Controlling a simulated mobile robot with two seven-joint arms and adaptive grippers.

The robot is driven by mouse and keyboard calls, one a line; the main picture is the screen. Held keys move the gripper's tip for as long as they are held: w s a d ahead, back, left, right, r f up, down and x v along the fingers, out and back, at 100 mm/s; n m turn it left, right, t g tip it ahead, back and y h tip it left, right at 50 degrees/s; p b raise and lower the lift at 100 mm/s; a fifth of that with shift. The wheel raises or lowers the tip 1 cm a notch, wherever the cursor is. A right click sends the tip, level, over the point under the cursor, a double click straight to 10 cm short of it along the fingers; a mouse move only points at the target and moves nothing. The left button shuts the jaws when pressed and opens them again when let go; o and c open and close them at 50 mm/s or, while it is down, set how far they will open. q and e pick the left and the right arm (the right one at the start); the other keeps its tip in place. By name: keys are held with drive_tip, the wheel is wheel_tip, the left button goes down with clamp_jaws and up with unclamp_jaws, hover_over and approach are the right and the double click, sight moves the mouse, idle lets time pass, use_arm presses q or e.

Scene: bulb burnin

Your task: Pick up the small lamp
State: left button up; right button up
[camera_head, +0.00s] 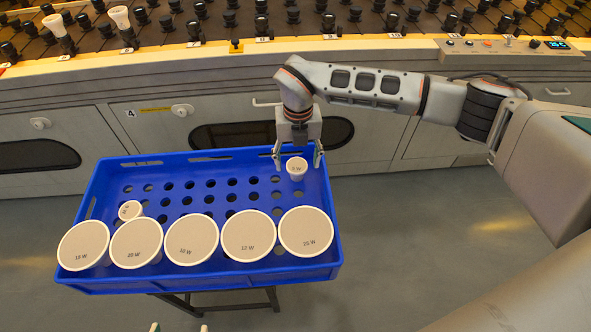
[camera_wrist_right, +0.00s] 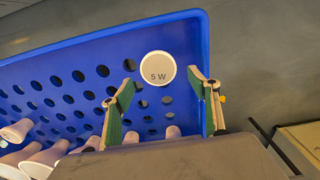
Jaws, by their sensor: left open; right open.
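A small white lamp (camera_head: 297,168) stands upright at the right back of the blue crate (camera_head: 95,195). The small lamp's round top, marked 5 W, also shows in the right wrist view (camera_wrist_right: 157,68). My right gripper (camera_head: 298,162) is open above the crate, with its fingers on either side of this lamp in the picture; I cannot see any contact. In the right wrist view the open fingers (camera_wrist_right: 162,84) have the lamp top between and slightly beyond their tips. Another small lamp (camera_head: 130,210) is at the crate's left. My left gripper (camera_head: 179,328) shows only its fingertips, apart, at the bottom edge.
Several large white lamps, such as the 25 W one (camera_head: 306,232), line the crate's front. Behind the crate is a grey cabinet (camera_head: 400,125) topped by a rack of black sockets (camera_head: 262,24) with a few white lamps (camera_head: 120,17). The middle of the crate is clear.

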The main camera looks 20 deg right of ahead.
sight(297, 167)
wheel_tip(297, 167, down, 4)
drive_tip(key=shift+w+d+r+b, duration=0.1)
drive_tip(key=shift+w+b, duration=0.05)
drive_tip(key=shift+b, duration=0.5)
drive_tip(key=shift+w+f, duration=0.15)
drive_tip(key=shift+f, duration=0.3)
drive_tip(key=shift+r, duration=0.2)
drive_tip(key=c, duration=1.1)
use_arm(q)
drive_tip(key=shift+w+d+r+t, duration=0.3)
drive_tip(key=shift+w+d+r, duration=0.2)
drive_tip(key=shift+d+r, duration=0.3)
use_arm(e)
drive_tip(key=shift+r, duration=0.1)
drive_tip(key=shift+c, duration=0.5)
